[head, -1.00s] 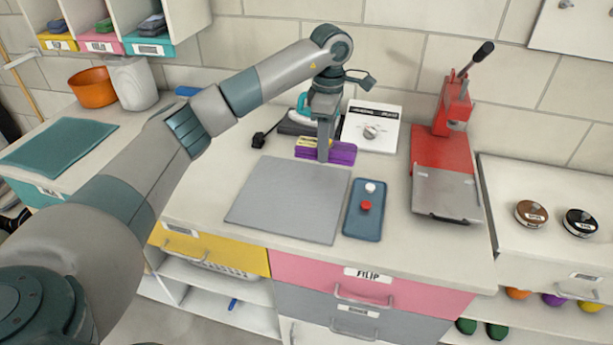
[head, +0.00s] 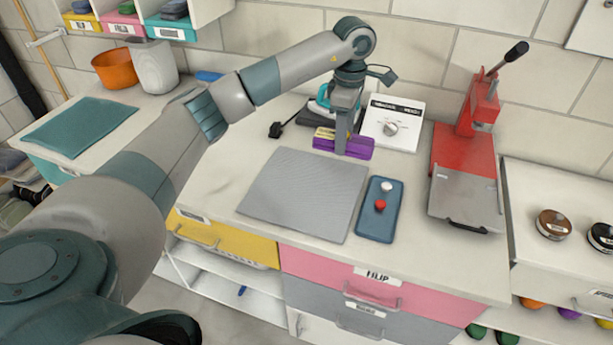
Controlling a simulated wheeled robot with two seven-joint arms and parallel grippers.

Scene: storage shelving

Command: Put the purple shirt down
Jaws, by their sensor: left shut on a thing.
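The purple shirt (head: 361,148) is a small folded bundle with a yellow patch at its left. It is at the back of the white counter (head: 225,170), just behind the grey mat (head: 303,195). My left gripper (head: 343,148) points down and is shut on the shirt. The gripper hides the bundle's middle. I cannot tell whether the shirt touches the counter. My right gripper is not in view.
A white box with a dial (head: 393,124) and a teal iron (head: 322,99) stand close behind the shirt. A blue tray (head: 380,222) with a red and a white knob lies right of the mat. A red press (head: 465,150) stands further right. The mat is clear.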

